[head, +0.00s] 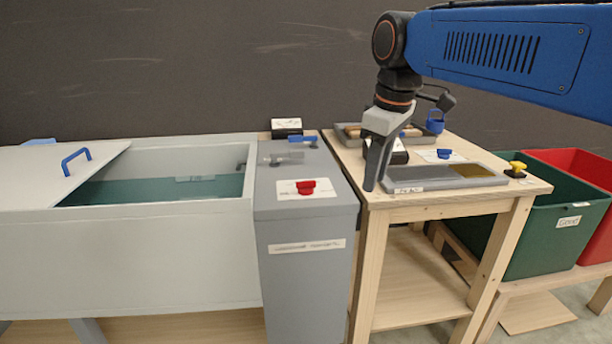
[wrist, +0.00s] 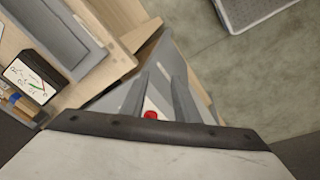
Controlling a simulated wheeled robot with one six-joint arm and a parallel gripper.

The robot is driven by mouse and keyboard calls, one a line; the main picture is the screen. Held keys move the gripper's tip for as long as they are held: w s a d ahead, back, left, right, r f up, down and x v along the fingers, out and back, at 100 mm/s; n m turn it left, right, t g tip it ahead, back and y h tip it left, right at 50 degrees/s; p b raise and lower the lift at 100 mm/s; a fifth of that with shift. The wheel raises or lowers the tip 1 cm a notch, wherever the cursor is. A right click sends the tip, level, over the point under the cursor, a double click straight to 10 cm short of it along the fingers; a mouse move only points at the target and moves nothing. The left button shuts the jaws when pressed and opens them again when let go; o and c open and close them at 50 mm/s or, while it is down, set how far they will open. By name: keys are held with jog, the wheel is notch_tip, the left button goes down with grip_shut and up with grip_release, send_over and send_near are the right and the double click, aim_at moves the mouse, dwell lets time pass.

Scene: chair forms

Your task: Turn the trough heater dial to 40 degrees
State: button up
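A red dial (head: 306,187) sits on a white plate (head: 288,189) on top of the grey cabinet (head: 305,215) beside the trough (head: 150,245). The plate's markings are too small to read, so I cannot tell the dial's setting. My gripper (head: 377,178) is to the right of the dial, above the left edge of the wooden table, apart from the dial. In the wrist view my gripper (wrist: 160,82) has its two fingers apart with nothing held, and the red dial (wrist: 151,114) shows between them, farther off.
The trough holds greenish water (head: 150,190) under a partly open lid (head: 50,178). A blue-handled tap (head: 302,139) stands behind the dial. The wooden table (head: 450,202) carries a grey tray (head: 450,177) and a blue knob (head: 444,154). Green (head: 535,243) and red (head: 598,225) bins stand right.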

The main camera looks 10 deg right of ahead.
jog(key=w+a+r+n+g, duration=0.1)
jog(key=w+a+r+n, duration=0.35)
jog(key=w+r, duration=0.2)
jog(key=n+g, duration=0.1)
jog(key=n, duration=0.3)
send_near(306, 181)
notch_tip(306, 181, down, 8)
jog(key=shift+w+a+f, duration=0.15)
jog(key=shift+f, duration=0.05)
jog(key=shift+c, duration=0.3)
grip_shut()
